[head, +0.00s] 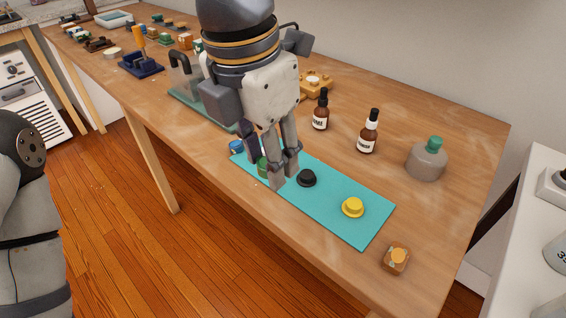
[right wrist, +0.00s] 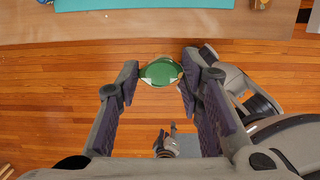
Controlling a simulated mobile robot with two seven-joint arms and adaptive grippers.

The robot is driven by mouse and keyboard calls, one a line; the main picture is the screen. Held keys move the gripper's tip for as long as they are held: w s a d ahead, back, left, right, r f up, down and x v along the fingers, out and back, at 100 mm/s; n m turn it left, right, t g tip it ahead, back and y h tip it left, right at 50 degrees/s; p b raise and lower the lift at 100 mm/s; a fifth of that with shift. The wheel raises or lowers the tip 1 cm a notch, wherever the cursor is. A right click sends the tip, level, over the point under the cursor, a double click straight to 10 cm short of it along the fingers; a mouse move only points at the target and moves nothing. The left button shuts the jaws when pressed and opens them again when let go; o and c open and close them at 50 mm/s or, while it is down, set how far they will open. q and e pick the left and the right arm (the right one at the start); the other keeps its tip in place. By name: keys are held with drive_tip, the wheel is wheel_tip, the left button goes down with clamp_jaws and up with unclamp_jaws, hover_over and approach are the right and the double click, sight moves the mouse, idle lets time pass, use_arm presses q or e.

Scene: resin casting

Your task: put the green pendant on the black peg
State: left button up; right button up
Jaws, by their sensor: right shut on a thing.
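The green pendant (head: 262,167) is held between the fingertips of my right gripper (head: 270,172), partly hidden by them in the head view. In the right wrist view the pendant (right wrist: 161,72) looks like a translucent green oval with pale ends, between the two fingers (right wrist: 160,75). In the head view, the gripper points down over the left part of the teal mat (head: 365,228). The black peg (head: 307,178) stands on a round black base on the mat, just right of the gripper. My left gripper is not in view.
On the mat are a yellow peg (head: 352,207) at right and a blue piece (head: 236,146) at left. Two brown bottles (head: 320,113) and a grey jar with green cap (head: 427,162) stand behind. A small amber block (head: 396,258) lies near the front right edge.

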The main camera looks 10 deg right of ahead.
drive_tip(key=w+d+f, duration=0.5)
drive_tip(key=w+d, duration=0.1)
drive_tip(key=w, duration=0.1)
drive_tip(key=b, duration=0.1)
hover_over(308, 173)
drive_tip(key=f, duration=0.3)
drive_tip(key=a+f, duration=0.1)
drive_tip(key=shift+s+f, duration=0.25)
drive_tip(key=shift+s, duration=0.15)
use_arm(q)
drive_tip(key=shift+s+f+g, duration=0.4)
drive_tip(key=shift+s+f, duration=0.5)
use_arm(e)
drive_tip(key=shift+w+d+f, duration=0.15)
drive_tip(key=shift+f, duration=0.75)
drive_tip(key=shift+w+d+f, duration=0.1)
drive_tip(key=shift+d+f, duration=0.05)
drive_tip(key=shift+f, duration=0.7)
drive_tip(key=shift+f, duration=0.2)
drive_tip(key=o, duration=0.9)
drive_tip(key=shift+r, duration=0.1)
